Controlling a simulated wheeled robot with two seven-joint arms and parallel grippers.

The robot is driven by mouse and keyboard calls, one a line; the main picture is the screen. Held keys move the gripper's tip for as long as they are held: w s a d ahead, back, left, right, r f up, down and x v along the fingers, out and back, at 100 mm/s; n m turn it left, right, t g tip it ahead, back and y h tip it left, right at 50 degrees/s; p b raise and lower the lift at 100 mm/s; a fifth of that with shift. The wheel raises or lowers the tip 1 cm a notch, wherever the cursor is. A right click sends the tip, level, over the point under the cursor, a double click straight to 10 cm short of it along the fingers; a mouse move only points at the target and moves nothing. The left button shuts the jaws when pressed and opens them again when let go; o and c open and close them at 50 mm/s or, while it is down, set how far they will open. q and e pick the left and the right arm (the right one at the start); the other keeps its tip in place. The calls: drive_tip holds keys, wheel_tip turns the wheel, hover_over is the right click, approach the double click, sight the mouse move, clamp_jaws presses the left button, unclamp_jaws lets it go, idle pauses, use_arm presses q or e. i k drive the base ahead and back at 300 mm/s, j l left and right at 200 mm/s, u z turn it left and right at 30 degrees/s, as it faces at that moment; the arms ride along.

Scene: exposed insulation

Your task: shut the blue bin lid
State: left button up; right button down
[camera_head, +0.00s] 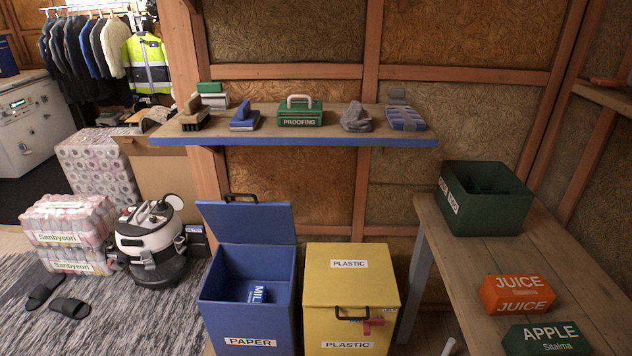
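The blue bin (246,309) stands on the floor at the lower middle, with a PAPER label on its front. Its blue lid (248,222) is raised upright at the back of the bin, with a dark handle on its top edge. A blue carton with white letters (257,291) lies inside the bin. Neither of my grippers shows in this view.
A yellow PLASTIC bin (351,290) with its lid down stands right beside the blue bin. A shelf (290,138) with several items is above the lid. A wooden table (470,262) is right, a vacuum cleaner (150,240) left.

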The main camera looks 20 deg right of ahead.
sight(263, 223)
drive_tip(key=i+j+z, duration=0.55)
drive_tip(key=z, duration=0.2)
drive_tip(key=i+j+z, duration=0.35)
drive_tip(key=i+j, duration=0.05)
drive_tip(key=j, duration=0.05)
